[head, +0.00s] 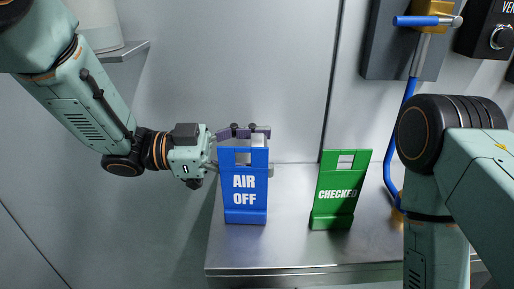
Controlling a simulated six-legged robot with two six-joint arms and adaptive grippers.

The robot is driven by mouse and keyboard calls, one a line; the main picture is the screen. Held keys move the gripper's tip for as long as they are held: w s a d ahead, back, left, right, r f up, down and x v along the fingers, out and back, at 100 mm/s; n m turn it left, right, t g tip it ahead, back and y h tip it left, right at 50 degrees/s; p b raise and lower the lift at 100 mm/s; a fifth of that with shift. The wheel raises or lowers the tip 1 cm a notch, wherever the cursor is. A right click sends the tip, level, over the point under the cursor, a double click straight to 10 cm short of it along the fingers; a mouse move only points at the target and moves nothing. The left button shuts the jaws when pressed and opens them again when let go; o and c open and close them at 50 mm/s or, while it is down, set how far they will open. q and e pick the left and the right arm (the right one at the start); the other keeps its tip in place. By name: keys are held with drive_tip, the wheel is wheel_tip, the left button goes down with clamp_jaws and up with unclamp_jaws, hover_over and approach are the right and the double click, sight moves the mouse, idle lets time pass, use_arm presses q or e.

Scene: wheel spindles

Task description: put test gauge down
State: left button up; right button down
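No test gauge can be made out in the head view. My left gripper (264,147) reaches in from the left at the top of a blue sign (245,209) marked "AIR OFF". One finger shows above the sign's top edge and part of another shows at its right side. The sign hides the rest of the fingers, so I cannot tell whether they hold anything. The blue sign is upright over the metal shelf (290,245). My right arm comes in at the right, but its gripper is not in view.
A green "CHECKED" sign (339,205) stands on the shelf right of the blue sign, with bare shelf between them. A blue hose (388,150) runs down from a blue-handled brass valve (430,18). A black knob box (488,32) is at upper right. A pale container (96,25) sits on a small ledge upper left.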

use_arm(q)
drive_tip(key=shift+w+a, duration=0.15)
drive_tip(key=shift+a, duration=0.1)
drive_tip(key=shift+r, duration=0.2)
drive_tip(key=a, duration=1.1)
drive_tip(key=shift+a, duration=0.4)
drive_tip(key=shift+d, duration=0.1)
idle(0.4)
